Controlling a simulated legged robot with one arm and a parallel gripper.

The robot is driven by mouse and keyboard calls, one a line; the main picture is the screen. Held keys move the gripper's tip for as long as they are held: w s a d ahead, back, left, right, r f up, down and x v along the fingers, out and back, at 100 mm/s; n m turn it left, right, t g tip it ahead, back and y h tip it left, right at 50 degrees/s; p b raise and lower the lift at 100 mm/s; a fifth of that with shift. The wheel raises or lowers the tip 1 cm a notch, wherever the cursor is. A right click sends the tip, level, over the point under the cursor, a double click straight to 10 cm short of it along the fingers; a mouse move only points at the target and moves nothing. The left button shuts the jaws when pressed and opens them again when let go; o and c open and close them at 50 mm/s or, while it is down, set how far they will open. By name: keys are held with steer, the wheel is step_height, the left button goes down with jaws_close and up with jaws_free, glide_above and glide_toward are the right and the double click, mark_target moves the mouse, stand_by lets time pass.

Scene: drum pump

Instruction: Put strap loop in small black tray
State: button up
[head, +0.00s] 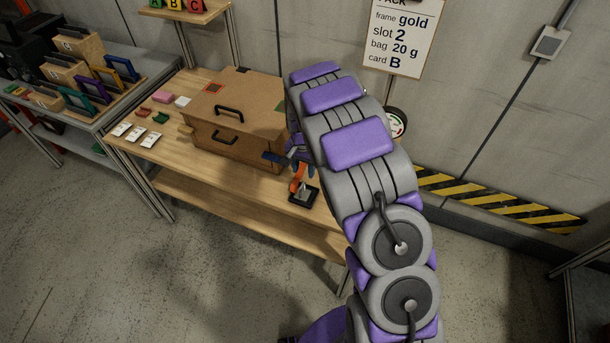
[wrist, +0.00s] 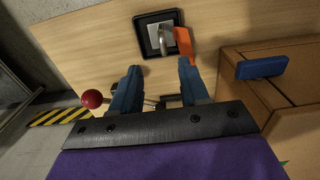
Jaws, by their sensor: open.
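The small black tray (head: 303,203) lies on the wooden bench near its front edge, with a grey metal-looking piece in it. The tray also shows at the top of the wrist view (wrist: 146,72). An orange strap piece (wrist: 184,44), which looks like the strap loop, is at the tray's right rim and partly overlaps it; it also shows in the head view (head: 299,176). I cannot tell whether it rests on the rim or stands beside it. My gripper (wrist: 160,65) is open, its two blue fingers apart with the tray beyond them. Nothing is clearly held between them.
A brown box (head: 240,110) with black handles stands left of the tray. A blue block-like handle (wrist: 263,67) is by the box in the wrist view. A red ball knob (wrist: 92,98) is left of my fingers. Small cards (head: 136,132) lie at the bench's left end.

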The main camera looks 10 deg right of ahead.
steer(key=shift+a+r, duration=0.15)
steer(key=shift+r, duration=0.45)
steer(key=s+d+r+n, duration=0.2)
steer(key=s+r, duration=1.4)
steer(key=s, duration=0.1)
steer(key=s+r+n+g, duration=0.1)
steer(key=s+r+n, duration=0.1)
steer(key=s, duration=1)
steer(key=s+a+r+n, duration=0.1)
steer(key=s+r+n, duration=0.1)
steer(key=s, duration=1.1)
steer(key=shift+a+r+n+g, duration=0.3)
steer(key=shift+n+g, duration=0.1)
steer(key=shift+n, duration=0.2)
steer(key=shift+c, duration=0.4)
